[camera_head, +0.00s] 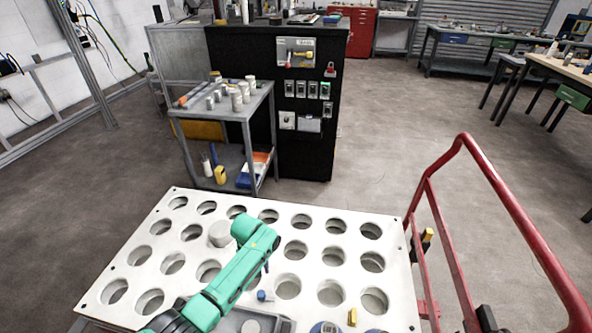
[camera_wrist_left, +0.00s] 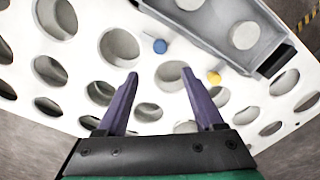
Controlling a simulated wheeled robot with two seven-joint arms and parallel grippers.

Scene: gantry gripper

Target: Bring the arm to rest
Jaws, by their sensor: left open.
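My left arm (camera_head: 235,270) is green and reaches over a white plate with rows of round holes (camera_head: 115,262). In the left wrist view my left gripper (camera_wrist_left: 160,73) is open, with two purple fingers apart and nothing between them. The fingers are above the white plate (camera_wrist_left: 215,78), over its holes. In the head view the arm hides most of this gripper. My right gripper is in neither view.
A grey tray (camera_wrist_left: 206,25) holding round pale pieces lies on the plate. A blue piece (camera_wrist_left: 160,46) and a yellow piece (camera_wrist_left: 214,77) lie near it. A red rail (camera_head: 510,205) stands right of the plate. A cart with jars (camera_head: 245,112) stands beyond it.

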